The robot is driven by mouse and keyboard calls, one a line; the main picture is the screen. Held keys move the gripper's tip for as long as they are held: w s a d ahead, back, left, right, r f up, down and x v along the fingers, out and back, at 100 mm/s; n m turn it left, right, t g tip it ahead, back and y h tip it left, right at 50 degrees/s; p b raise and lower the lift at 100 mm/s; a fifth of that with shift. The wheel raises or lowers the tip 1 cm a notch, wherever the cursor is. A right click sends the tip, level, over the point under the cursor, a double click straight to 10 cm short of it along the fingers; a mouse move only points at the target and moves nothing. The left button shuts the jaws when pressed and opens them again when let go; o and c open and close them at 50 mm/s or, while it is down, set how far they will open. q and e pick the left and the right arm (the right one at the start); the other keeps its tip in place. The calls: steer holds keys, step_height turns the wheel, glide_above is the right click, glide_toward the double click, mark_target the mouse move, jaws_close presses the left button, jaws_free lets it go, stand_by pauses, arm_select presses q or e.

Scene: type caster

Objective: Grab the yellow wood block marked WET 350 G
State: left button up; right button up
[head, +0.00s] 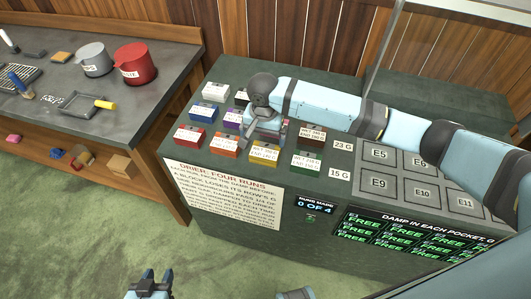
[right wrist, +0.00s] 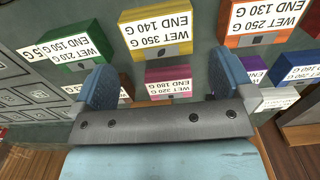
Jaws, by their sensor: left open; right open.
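The yellow block (right wrist: 160,50), labelled WET 350 G END 140 G, stands in the front row of blocks. In the head view the yellow block (head: 264,157) is just in front of my right gripper (head: 264,135). In the right wrist view my right gripper (right wrist: 162,82) is open, its two fingers apart with the yellow block beyond them, not between them. A pink block (right wrist: 168,76) shows in the gap between the fingers. My left gripper (head: 150,284) is open and empty at the bottom edge of the head view, away from the blocks.
A green block (head: 306,159) and an orange block (head: 224,146) flank the yellow one. A brown block (head: 311,137) and other coloured blocks stand close by. Numbered pockets (head: 422,191) lie right. A workbench (head: 130,88) with pots is at the left.

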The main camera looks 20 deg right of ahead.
mark_target(265, 152)
step_height(265, 152, down, 8)
steer(key=shift+s+r, duration=0.15)
steer(key=shift+r, duration=0.05)
steer(key=shift+c, duration=0.2)
steer(key=c, duration=0.6)
